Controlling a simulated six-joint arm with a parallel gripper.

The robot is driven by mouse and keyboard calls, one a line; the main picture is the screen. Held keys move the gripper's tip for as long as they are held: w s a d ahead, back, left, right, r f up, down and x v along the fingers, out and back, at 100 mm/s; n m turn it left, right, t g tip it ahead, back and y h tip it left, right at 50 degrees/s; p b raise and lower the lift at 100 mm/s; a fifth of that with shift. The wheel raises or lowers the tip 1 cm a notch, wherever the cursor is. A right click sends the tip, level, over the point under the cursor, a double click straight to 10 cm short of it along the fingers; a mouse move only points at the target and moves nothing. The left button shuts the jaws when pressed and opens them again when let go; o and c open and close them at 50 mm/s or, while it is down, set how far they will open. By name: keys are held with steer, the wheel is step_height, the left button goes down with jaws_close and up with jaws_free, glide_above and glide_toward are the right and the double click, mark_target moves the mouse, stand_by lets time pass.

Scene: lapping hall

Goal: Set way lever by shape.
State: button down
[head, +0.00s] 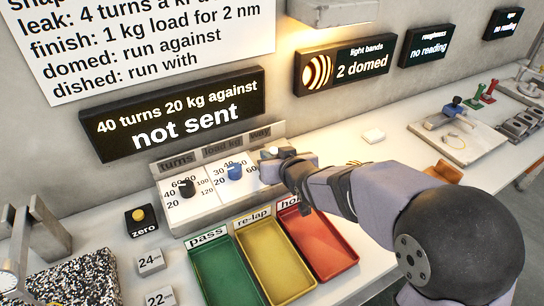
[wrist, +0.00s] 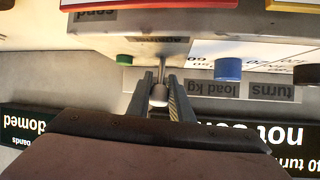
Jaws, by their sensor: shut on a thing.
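The way lever has a white knob (wrist: 159,95) on a metal stem, seen in the wrist view. My gripper (wrist: 159,80) is shut on this lever, one finger on each side of it. An "against" label (wrist: 177,41) shows by the lever's stem. In the head view my gripper (head: 277,153) is at the right end of the control panel (head: 212,190) and hides most of the lever there. The light bands display (head: 345,68) reads "2 domed". The wall sign (head: 140,40) says domed: run against, dished: run with. The order display (head: 175,112) reads "40 turns 20 kg against", "not sent".
Left of the lever are the blue load knob (head: 235,171) and black turns knob (head: 187,188). A green button (wrist: 124,60) is beside the lever in the wrist view. Green (head: 220,296), yellow (head: 300,285) and red (head: 345,262) trays lie in front of the panel.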

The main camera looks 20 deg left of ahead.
steer(key=c, duration=1.7)
jaws_free()
steer(key=shift+o, duration=0.2)
steer(key=v, duration=0.7)
steer(key=shift+s, duration=0.15)
steer(key=shift+r, duration=0.1)
